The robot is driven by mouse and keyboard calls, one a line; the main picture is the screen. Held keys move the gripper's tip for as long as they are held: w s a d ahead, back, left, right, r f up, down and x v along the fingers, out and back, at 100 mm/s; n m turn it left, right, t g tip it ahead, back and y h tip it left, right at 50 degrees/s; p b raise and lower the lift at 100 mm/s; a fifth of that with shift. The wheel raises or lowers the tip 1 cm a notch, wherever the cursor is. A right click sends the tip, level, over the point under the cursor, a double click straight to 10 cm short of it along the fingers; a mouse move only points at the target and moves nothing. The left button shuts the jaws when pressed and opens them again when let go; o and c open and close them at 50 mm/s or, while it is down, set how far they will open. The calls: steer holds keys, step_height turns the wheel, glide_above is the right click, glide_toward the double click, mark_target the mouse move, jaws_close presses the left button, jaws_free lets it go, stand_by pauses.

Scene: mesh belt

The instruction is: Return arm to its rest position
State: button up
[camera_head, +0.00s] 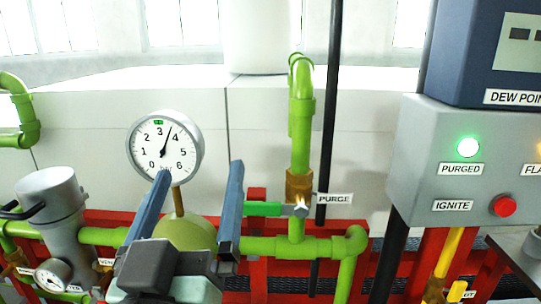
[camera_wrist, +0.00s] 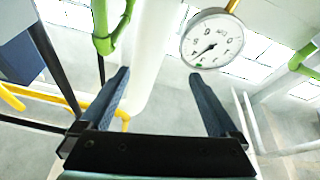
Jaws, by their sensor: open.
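My gripper (camera_head: 197,198) shows at the lower middle of the head view, its two blue-grey fingers apart with nothing between them. In the wrist view my gripper (camera_wrist: 160,78) is also open and empty. In the head view its left finger overlaps the lower rim of a round pressure gauge (camera_head: 165,146), whose needle points between 3 and 4. The right finger stands left of a green valve handle (camera_head: 263,209) beside the PURGE label (camera_head: 335,199). I cannot tell whether the finger touches the handle. The gauge also shows in the wrist view (camera_wrist: 212,40), beyond the right finger.
Green pipes (camera_head: 300,130) and a red frame (camera_head: 384,273) run behind and right of my gripper. A grey control box (camera_head: 436,180) has a lit green PURGED lamp and a red IGNITE button (camera_head: 504,206). A grey cylinder (camera_head: 62,225) with a black handle stands left.

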steer(key=s+d+r+m+t, duration=0.1)
steer(key=s+d+r+t, duration=0.25)
steer(key=r, duration=0.55)
steer(key=s+d+r+m+t, duration=0.1)
steer(key=s+d+r+t, duration=0.15)
steer(key=d+r, duration=0.45)
step_height(320, 180, up, 18)
steer(key=a+p, duration=0.2)
steer(key=p, duration=1.4)
steer(key=shift+a+f+g, duration=0.2)
steer(key=shift+f+g, duration=0.05)
steer(key=shift+g, duration=0.05)
